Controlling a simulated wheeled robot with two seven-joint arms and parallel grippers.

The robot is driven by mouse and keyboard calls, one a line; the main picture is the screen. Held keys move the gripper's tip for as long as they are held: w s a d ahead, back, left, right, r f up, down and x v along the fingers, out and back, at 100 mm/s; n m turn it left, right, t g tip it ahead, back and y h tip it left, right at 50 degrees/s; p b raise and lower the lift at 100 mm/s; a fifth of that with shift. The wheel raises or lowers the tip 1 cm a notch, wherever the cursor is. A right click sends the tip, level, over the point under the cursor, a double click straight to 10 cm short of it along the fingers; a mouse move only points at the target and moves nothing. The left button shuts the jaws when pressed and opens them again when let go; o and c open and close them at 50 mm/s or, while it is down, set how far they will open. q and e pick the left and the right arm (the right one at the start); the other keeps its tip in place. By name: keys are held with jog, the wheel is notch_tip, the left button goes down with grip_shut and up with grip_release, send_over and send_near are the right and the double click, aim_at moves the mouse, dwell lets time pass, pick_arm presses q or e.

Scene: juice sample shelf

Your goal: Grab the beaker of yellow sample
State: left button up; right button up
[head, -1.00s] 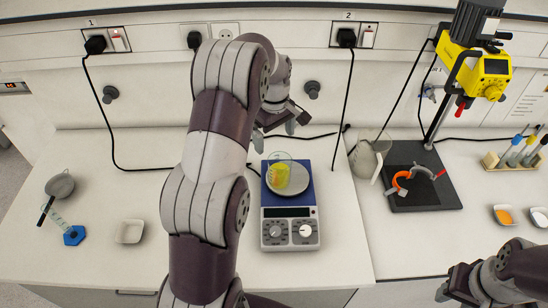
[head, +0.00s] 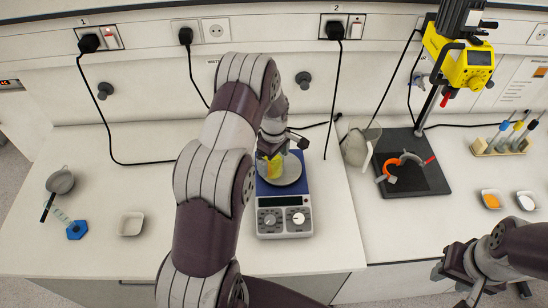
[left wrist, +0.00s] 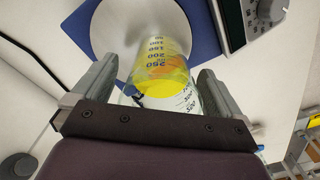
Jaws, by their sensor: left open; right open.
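The beaker of yellow sample (head: 270,168) stands on the round plate of a blue and grey scale (head: 285,202), partly hidden by my left arm in the head view. In the left wrist view the beaker (left wrist: 160,80) shows volume marks and yellow liquid. My left gripper (left wrist: 158,88) is open, with one finger on each side of the beaker; I cannot tell whether they touch it. In the head view the left gripper (head: 278,140) is at the beaker, its fingertips mostly hidden. My right gripper (head: 452,285) is open and empty at the lower right.
A glass jug (head: 357,147) stands right of the scale, beside a black stand base (head: 432,182) with an orange clamp. A white dish (head: 132,224), a blue hexagonal foot (head: 77,230) and a grey bowl (head: 60,181) lie to the left. Black cables hang behind.

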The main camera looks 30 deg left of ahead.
pick_arm(q)
jog(key=shift+a+f, duration=0.15)
jog(key=shift+a, duration=0.2)
jog(key=c, duration=1)
jog(key=shift+c, duration=1.2)
jog(key=shift+d, duration=0.2)
jog(key=shift+w+a, duration=0.1)
